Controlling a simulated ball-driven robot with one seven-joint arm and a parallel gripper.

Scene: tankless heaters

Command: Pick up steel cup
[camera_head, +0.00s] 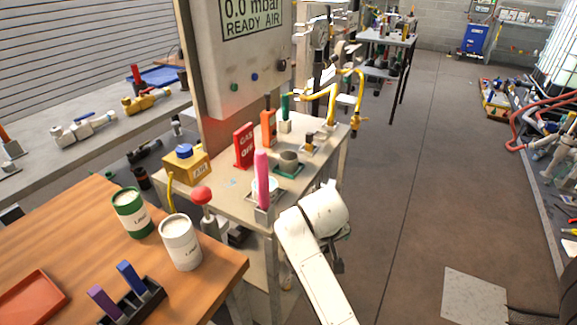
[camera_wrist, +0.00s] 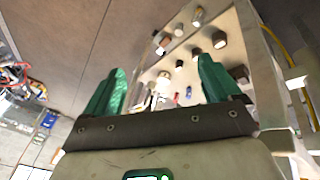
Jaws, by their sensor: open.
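A small grey metal-looking cup (camera_head: 289,160), likely the steel cup, stands upright on a green square base (camera_head: 287,170) on the pale metal bench. My white arm reaches to the bench's right front corner, to the right of and nearer than the cup. My gripper's fingers are hidden behind the arm in the head view. In the wrist view my gripper (camera_wrist: 160,82) is open, its two green fingers wide apart with nothing held between them. Several small cylindrical items show beyond the fingers; I cannot tell whether the cup is among them.
A pink upright piece (camera_head: 262,176), a red GAS OFF block (camera_head: 244,146) and an orange bottle (camera_head: 268,128) stand near the cup. Yellow piping (camera_head: 334,100) rises behind. A wooden table (camera_head: 75,245) with two canisters is at left.

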